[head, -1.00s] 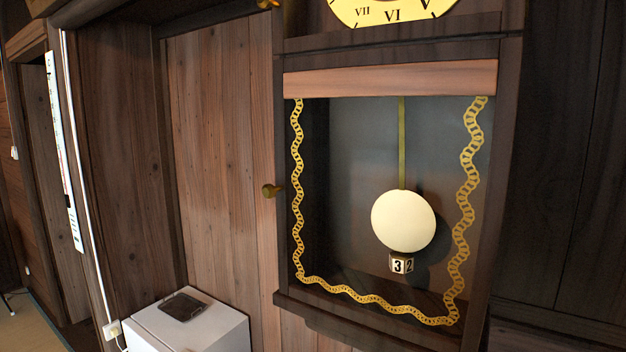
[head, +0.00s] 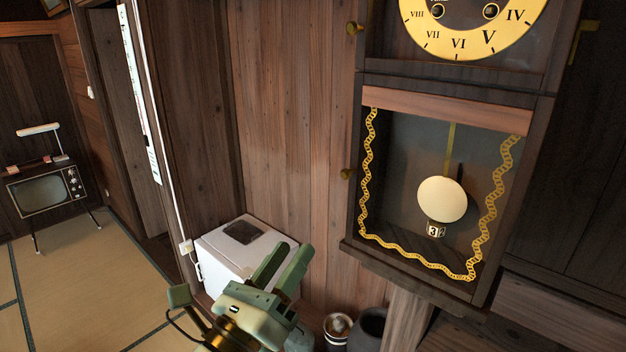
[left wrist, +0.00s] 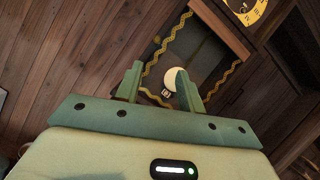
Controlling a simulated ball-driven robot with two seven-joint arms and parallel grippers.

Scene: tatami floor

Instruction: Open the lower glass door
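The lower glass door (head: 368,215) is on the wall clock, framed in dark wood with a gold wavy border. It looks closed. Behind its glass are a cream pendulum disc (head: 441,198) and a small number block (head: 436,229). A brass knob (head: 347,174) sticks out at the door's left edge. My left gripper (head: 286,257) is below and left of the door, apart from it, with its fingers pointing up. In the left wrist view its fingers (left wrist: 160,88) are spread with nothing between them, and the door shows beyond. My right gripper is out of view.
An upper knob (head: 355,28) sits beside the clock face (head: 460,40). A white box-like cabinet (head: 225,265) stands behind my left gripper. Dark pots (head: 369,328) stand below the clock. Open tatami floor (head: 80,285) lies to the left.

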